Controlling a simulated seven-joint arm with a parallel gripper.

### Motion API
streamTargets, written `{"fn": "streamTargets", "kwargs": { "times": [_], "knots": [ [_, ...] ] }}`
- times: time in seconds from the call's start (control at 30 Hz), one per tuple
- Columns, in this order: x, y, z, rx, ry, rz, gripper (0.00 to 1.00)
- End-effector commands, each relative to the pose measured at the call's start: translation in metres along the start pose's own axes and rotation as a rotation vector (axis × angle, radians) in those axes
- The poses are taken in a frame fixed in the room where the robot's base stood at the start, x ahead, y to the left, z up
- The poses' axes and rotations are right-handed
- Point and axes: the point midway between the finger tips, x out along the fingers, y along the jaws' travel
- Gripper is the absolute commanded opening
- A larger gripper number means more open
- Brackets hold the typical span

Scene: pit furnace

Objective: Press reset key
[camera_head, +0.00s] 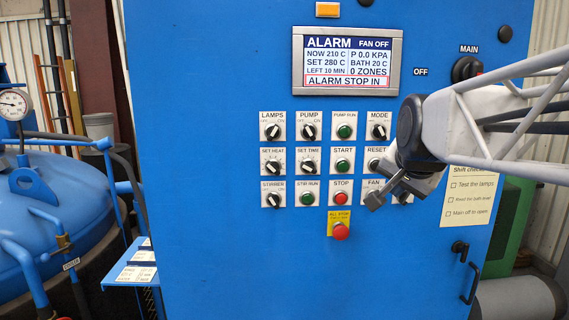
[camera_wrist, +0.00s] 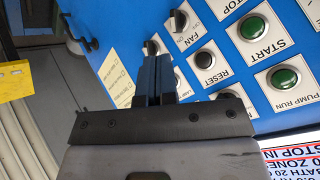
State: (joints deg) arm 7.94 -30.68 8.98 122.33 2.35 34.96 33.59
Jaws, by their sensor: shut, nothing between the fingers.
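The reset key is a round black button on a white plate marked RESET (camera_head: 374,164). In the head view my wrist covers its right side; in the wrist view the reset key (camera_wrist: 204,60) shows whole.
The green START button (camera_head: 342,166) and red STOP button (camera_head: 340,198) are left of my gripper. The FAN switch (camera_wrist: 177,20) is near the fingertips. A red all-stop button (camera_head: 340,231) sits lower. The screen (camera_head: 346,62) reads ALARM STOP IN.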

Motion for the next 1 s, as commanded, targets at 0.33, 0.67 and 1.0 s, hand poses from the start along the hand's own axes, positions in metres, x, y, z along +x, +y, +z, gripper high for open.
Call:
{"fn": "streamTargets", "kwargs": {
  "times": [0.33,0.67,1.0],
  "knots": [
    [0.015,-0.011,-0.011,0.0,-0.001,0.001,0.0],
    [0.039,-0.028,-0.028,-0.001,-0.002,0.001,0.0],
    [0.057,-0.042,-0.041,0.0,0.0,0.0,0.0]
  ]
}}
